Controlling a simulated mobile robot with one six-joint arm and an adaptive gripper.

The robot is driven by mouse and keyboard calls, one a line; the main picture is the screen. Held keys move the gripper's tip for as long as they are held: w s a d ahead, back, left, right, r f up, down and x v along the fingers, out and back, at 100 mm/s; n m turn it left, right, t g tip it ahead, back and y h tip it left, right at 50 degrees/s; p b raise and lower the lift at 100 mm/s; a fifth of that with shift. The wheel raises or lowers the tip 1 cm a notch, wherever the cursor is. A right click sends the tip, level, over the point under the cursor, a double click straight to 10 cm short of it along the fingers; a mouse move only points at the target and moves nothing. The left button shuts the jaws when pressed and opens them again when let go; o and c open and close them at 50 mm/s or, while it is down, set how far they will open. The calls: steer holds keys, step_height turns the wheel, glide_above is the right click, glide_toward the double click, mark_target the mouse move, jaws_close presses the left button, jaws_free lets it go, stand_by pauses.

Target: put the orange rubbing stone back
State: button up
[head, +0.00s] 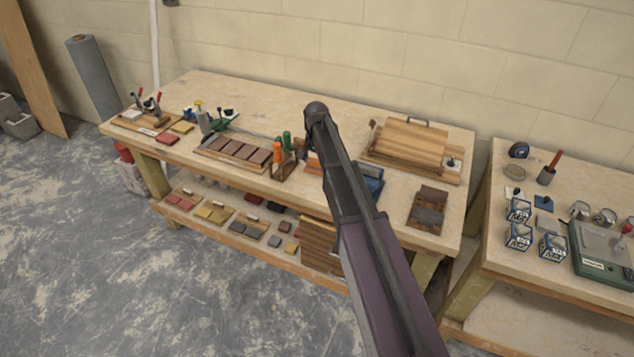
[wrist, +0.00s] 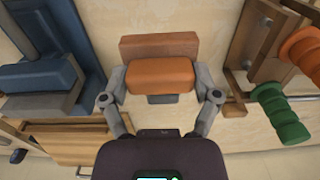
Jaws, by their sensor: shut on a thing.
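The orange rubbing stone (wrist: 160,80) is a rounded block between the two fingers of my gripper (wrist: 161,86) in the wrist view. My gripper is shut on it. A flat reddish-brown block (wrist: 159,46) shows just beyond the stone, over the pale bench top; I cannot tell if the two touch. In the head view, my arm hides most of the gripper, and an orange-brown patch (head: 313,164) shows beside the arm at the middle of the bench. I cannot tell how high the stone is above the bench.
A wooden rack with orange and green handles (wrist: 277,112) is close on the right. A wooden board (head: 412,145) stands at the back right of the bench (head: 250,95). A second bench (head: 505,265) is at right.

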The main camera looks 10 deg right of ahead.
mark_target(315, 167)
steer(key=shift+f+b, duration=1.1)
steer(key=shift+f, duration=0.4)
steer(key=shift+f+b, duration=1.9)
steer(key=shift+f, duration=0.15)
steer(key=o, duration=0.9)
steer(key=shift+r, duration=0.2)
step_height(315, 167, up, 12)
steer(key=p, duration=1.2)
steer(key=shift+s+d, duration=0.1)
